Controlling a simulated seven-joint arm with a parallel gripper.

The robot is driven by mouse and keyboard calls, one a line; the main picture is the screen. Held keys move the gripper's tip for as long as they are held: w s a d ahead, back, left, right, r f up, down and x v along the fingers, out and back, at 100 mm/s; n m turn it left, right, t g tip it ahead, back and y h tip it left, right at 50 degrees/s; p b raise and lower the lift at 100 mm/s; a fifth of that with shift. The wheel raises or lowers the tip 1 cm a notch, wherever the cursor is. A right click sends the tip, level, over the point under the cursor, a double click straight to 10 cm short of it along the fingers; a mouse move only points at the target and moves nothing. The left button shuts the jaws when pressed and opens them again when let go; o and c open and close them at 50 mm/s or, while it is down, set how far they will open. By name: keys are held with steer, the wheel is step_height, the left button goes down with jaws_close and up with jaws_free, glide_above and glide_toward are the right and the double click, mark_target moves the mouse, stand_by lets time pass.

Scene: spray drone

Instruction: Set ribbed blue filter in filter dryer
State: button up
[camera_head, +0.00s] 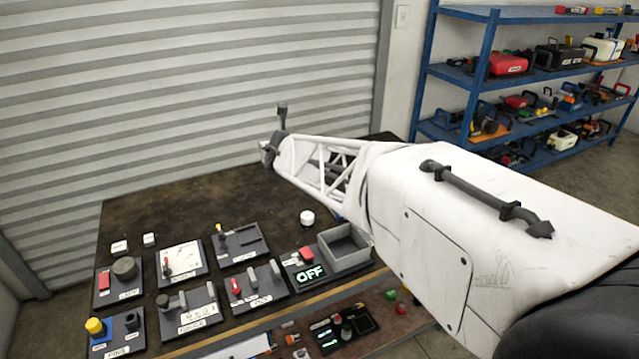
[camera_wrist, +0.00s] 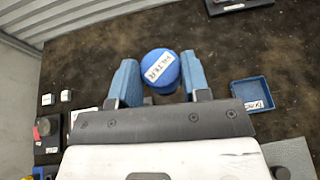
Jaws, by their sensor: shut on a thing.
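In the wrist view, my gripper (camera_wrist: 159,62) has its two blue fingers on either side of the blue filter (camera_wrist: 161,74) and is shut on it. The filter's round blue top carries a white "FILTER" label. Its lower part is mostly hidden, and I cannot make out the ribs. The filter and fingertips do not show in the head view, where my white arm covers much of the right side. A panel with a green "OFF" display (camera_head: 311,274) and an open grey box (camera_head: 345,249) sits on the table; I cannot tell whether it is the filter dryer.
Several control panels with knobs and levers fill the table's (camera_head: 165,205) near left part. A white round piece (camera_head: 307,217) stands behind the grey box. A blue tray (camera_wrist: 252,94) lies right of my gripper in the wrist view. The table's back left is clear. Blue shelves (camera_head: 490,75) stand behind.

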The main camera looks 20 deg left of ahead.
steer(key=shift+w+a+f, duration=0.15)
steer(key=shift+f, duration=0.05)
steer(key=shift+w+a+f+m+t+h, duration=0.4)
steer(key=shift+w+a+f+m+h, duration=0.2)
steer(key=shift+w+f+h, duration=0.25)
steer(key=w+d+f+m+t+h, duration=0.1)
steer(key=f+m+h, duration=0.5)
steer(key=f, duration=0.7)
steer(key=shift+w+d+f+m+t+h, duration=0.15)
steer(key=shift+w+f+m+t+h, duration=0.25)
steer(key=shift+w+t, duration=0.5)
steer(key=shift+w, duration=0.15)
steer(key=shift+f, duration=3)
steer(key=shift+f, duration=0.1)
steer(key=shift+f, duration=1.75)
